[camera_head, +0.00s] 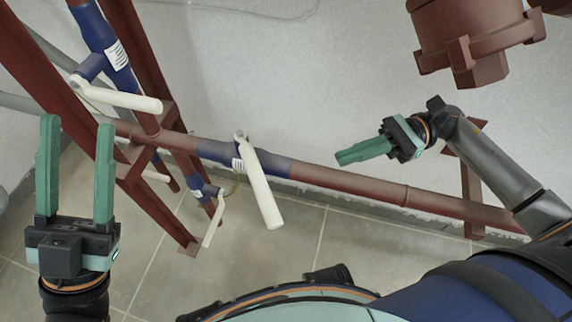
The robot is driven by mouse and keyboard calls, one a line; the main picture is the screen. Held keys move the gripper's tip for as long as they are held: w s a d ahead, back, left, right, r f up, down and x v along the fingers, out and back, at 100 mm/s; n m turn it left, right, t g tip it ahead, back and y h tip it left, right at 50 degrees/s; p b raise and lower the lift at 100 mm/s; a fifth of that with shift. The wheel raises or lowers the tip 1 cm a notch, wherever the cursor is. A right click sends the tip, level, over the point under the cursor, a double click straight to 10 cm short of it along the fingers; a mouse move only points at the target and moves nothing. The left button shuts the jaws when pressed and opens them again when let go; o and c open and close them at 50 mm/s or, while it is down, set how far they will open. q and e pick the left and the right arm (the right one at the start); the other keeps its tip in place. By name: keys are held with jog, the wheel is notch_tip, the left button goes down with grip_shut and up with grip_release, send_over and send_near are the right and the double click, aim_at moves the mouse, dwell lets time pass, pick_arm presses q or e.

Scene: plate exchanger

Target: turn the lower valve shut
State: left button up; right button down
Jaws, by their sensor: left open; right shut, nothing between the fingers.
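Several valves with white lever handles sit on the red-brown pipes. One blue valve (215,152) is on the long sloping pipe; its white handle (262,188) sticks out across the pipe. A smaller blue valve (203,187) sits lower at the left, with a thin white handle (214,222) hanging down. A higher blue valve (104,50) has a white handle (122,98) pointing right. I cannot tell which one is meant by lower. My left gripper (77,123) is open and empty, left of the handles. My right gripper (342,158) is shut and empty, right of the sloping pipe's handle.
Red-brown steel posts (140,190) stand at the left, close to my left gripper. A large red-brown flanged part (470,35) hangs at upper right, above my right arm. The tiled floor (290,225) is clear below the pipe. A pale wall (270,80) stands behind.

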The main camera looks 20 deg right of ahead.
send_near(255, 173)
jog(key=a, duration=0.1)
jog(key=s+a, duration=0.1)
jog(key=a, duration=0.1)
jog(key=s+a+f+b, duration=0.1)
jog(key=a, duration=0.1)
jog(key=shift+s+a, duration=0.15)
jog(key=shift+a, duration=0.15)
